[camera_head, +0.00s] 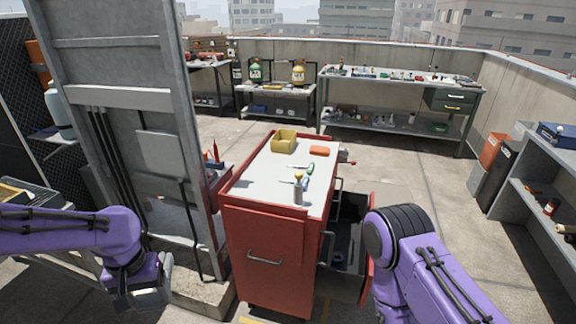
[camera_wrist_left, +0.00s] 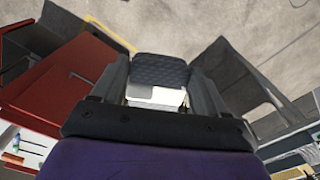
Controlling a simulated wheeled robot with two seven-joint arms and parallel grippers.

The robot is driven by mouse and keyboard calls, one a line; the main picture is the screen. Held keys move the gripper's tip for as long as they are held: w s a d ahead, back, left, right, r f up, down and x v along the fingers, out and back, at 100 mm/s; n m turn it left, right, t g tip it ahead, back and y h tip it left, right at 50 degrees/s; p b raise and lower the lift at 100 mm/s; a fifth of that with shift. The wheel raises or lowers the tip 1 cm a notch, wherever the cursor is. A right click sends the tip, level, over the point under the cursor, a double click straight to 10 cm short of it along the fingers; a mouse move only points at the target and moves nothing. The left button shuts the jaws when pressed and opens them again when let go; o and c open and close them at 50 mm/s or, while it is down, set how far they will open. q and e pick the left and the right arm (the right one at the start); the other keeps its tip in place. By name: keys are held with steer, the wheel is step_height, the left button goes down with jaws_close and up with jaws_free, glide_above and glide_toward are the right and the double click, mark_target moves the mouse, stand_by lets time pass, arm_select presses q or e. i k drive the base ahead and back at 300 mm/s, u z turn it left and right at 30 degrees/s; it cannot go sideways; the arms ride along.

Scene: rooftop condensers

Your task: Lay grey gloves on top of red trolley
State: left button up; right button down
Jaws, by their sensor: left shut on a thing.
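The red trolley (camera_head: 265,245) stands in the middle of the head view, with a pale top bearing a few items. It also shows at the left of the left wrist view (camera_wrist_left: 75,75). My left gripper (camera_head: 145,298) is low and to the left of the trolley, apart from it. In the left wrist view my left gripper (camera_wrist_left: 158,85) is shut on a dark blue-grey, quilted-looking thing, apparently the grey gloves (camera_wrist_left: 160,69), with a white patch below it.
On the trolley top are a yellow bin (camera_head: 284,142), an orange item (camera_head: 323,150), a screwdriver and a small bottle (camera_head: 298,192). The middle of the top has bare room. An open drawer juts out on its right. A grey metal cabinet (camera_head: 135,60) rises left of the trolley.

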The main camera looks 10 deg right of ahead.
mark_target(268, 178)
steer(key=z, duration=0.75)
steer(key=i, duration=1.65)
